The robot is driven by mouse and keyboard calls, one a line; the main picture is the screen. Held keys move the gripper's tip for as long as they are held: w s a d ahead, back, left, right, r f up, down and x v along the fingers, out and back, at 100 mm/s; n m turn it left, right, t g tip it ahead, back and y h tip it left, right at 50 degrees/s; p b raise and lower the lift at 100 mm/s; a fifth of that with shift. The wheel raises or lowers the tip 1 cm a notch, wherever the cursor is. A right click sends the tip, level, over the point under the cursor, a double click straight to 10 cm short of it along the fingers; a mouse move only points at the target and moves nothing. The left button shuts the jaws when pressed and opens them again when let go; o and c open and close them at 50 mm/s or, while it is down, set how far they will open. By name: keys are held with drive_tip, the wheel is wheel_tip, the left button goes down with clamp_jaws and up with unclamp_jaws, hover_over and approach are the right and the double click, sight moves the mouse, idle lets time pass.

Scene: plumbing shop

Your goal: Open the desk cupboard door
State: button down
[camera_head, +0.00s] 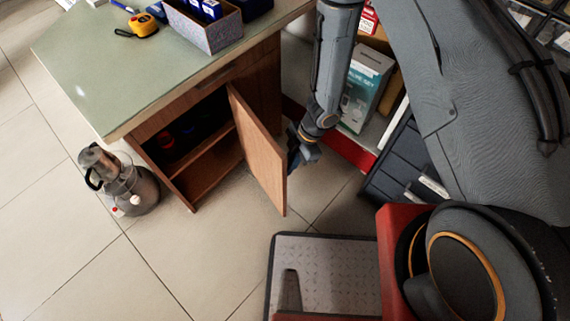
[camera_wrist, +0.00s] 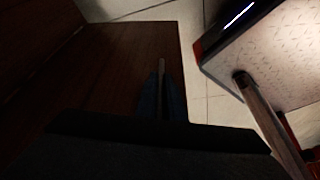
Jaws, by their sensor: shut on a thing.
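The desk cupboard door (camera_head: 258,150) is a brown wooden panel standing well open, swung out from the cupboard (camera_head: 190,180). The cupboard's inside and a shelf show to its left. My gripper (camera_head: 298,156) is at the outer face of the door, partly hidden behind its edge. In the wrist view, the door's dark face (camera_wrist: 110,65) fills the left and middle. My gripper (camera_wrist: 161,95) is shut there on a thin pale bar, the door handle (camera_wrist: 161,66). The handle is hidden in the head view.
A grey step platform (camera_head: 325,260) lies on the floor in front. A dark drawer unit (camera_head: 405,165) and boxed goods (camera_head: 366,88) are at the right. Tiled floor (camera_head: 225,240) is clear in front of the cupboard.

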drive_tip(key=shift+w+d, duration=0.3)
drive_tip(key=shift+w, duration=0.05)
drive_tip(key=c, duration=1.9)
unclamp_jaws()
drive_tip(key=p+v, duration=0.1)
drive_tip(key=v, duration=0.7)
drive_tip(key=shift+f, duration=0.1)
